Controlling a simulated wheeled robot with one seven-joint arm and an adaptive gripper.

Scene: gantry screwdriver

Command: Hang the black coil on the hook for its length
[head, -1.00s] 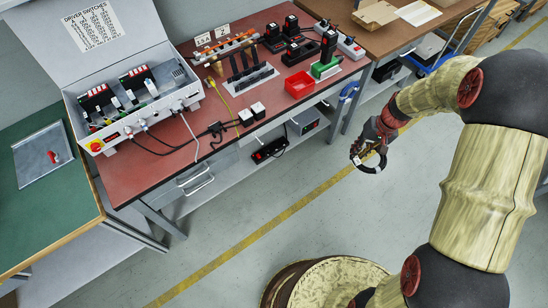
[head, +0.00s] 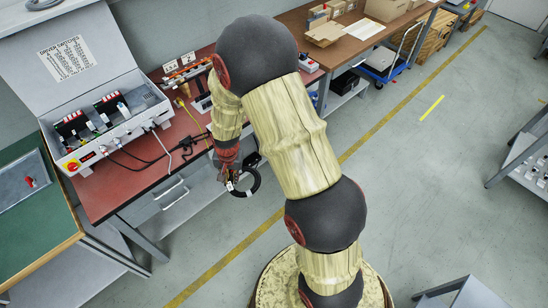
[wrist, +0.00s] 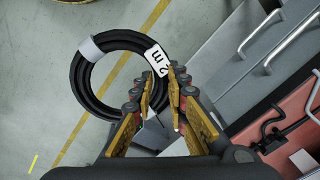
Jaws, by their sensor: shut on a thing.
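The black coil (wrist: 80,82) is a ring of cable with a grey band and a white tag (wrist: 158,60) that reads "2 m". My gripper (wrist: 163,85) is shut on the coil's edge beside the tag. In the head view the coil (head: 257,184) hangs from my gripper (head: 231,178), in front of the red-topped bench's front edge and above the floor. I cannot make out any hook in the current views; my arm covers much of the bench's right part.
The red-topped bench (head: 102,196) carries an open grey switch box (head: 125,128) and loose black cables (head: 150,163). Drawer handles (head: 172,195) face the aisle. A green-topped table (head: 45,225) stands left, a brown bench (head: 375,50) behind. The floor (head: 420,170) to the right is mostly clear.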

